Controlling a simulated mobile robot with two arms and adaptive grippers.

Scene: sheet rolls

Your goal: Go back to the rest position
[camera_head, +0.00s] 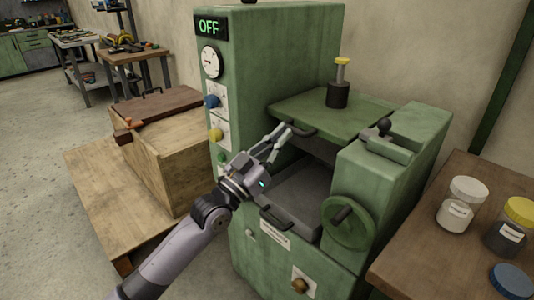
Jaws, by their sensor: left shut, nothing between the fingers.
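My left gripper (283,137) is shut and empty. Its arm comes in from the lower left, and its fingertips are at the left end of the dark handle on the green lid (318,111); I cannot tell whether they touch it. The green machine (276,45) stands upright with a sign reading OFF, a gauge, and blue and yellow knobs on its front. Below the lid is an open dark grey bay (300,190) with a handle at its front. My right gripper is not in view.
A green handwheel (348,222) sticks out at the machine's right front. A wooden table (430,255) at right holds jars (463,203). A wooden crate (160,165) on a pallet stands left. Workbenches are at the back left, with open floor before them.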

